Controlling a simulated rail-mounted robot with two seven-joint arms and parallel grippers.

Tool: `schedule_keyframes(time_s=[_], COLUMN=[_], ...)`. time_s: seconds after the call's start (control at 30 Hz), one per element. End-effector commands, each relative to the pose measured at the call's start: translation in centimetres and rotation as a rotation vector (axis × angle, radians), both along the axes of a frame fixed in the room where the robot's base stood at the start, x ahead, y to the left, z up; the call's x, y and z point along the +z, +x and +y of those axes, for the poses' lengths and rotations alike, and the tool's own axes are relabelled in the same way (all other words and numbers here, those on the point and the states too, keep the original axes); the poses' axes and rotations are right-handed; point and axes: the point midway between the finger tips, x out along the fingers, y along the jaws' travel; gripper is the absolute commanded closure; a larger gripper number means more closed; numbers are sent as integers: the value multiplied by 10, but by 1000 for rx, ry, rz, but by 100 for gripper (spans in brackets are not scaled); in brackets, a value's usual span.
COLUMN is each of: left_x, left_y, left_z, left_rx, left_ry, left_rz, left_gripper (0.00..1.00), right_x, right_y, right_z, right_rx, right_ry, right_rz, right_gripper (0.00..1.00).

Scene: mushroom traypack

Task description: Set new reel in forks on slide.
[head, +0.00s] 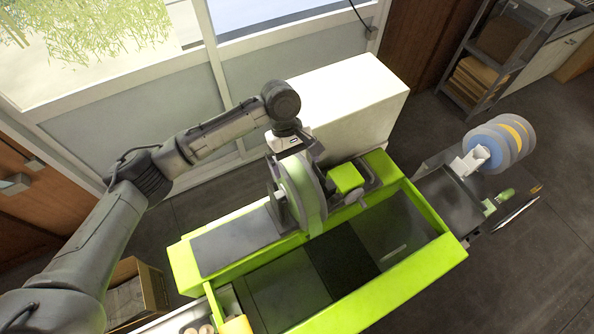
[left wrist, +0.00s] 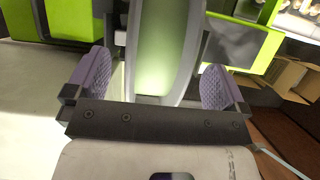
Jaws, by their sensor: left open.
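A reel (head: 302,192) with a pale green film face stands upright on the green machine, at the inner end of a dark flat plate (head: 235,243) that may be the slide. Grey upright bracket parts, perhaps the forks, show beside the reel; how it sits in them is hidden. My left gripper (head: 291,150) is above the reel, pointing down. In the left wrist view the reel (left wrist: 160,55) lies between the two purple ribbed finger pads of the open gripper (left wrist: 155,85), with a gap on each side. My right gripper is not in view.
The green machine frame (head: 455,252) has a dark trough. A white cabinet (head: 345,100) stands behind it. Blue and yellow reels (head: 497,145) sit on a holder at right. A cardboard box (head: 150,290) is at lower left, and a shelf rack (head: 505,55) at upper right.

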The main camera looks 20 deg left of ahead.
Motion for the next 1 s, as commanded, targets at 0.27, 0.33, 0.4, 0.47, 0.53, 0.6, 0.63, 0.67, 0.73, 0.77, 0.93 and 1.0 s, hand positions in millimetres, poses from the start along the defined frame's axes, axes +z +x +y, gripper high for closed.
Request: schedule_keyframes(time_s=[0.27, 0.33, 0.4, 0.47, 0.53, 0.6, 0.63, 0.67, 0.73, 0.77, 0.93, 1.0], left_x=[50, 61, 70, 77, 83, 88, 90, 91, 93, 93, 94, 94], left_y=[15, 17, 19, 21, 23, 24, 24, 24, 25, 25, 25, 25], left_z=[16, 20, 22, 25, 27, 28, 29, 29, 29, 30, 30, 30], left_rx=[2, 1, 0, 1, 2, 1, 1, 1, 0, 0, -29, -88], left_ry=[-1, 0, -1, 0, -1, 0, 0, 0, -1, -1, -8, -24], left_rz=[-4, -3, -3, -2, -2, -2, -2, -2, -1, -1, -10, -29], left_gripper=[0, 0, 0, 0, 0, 0, 0, 0, 0, 0, 0, 0], right_x=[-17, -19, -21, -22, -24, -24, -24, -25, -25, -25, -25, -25], right_y=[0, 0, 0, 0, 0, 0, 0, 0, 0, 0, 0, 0], right_z=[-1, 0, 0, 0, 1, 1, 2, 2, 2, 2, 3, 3], right_rx=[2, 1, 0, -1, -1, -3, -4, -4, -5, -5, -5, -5], right_ry=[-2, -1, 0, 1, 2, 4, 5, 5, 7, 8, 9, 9], right_rz=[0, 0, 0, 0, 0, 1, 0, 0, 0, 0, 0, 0], right_gripper=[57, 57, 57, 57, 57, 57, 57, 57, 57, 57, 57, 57])
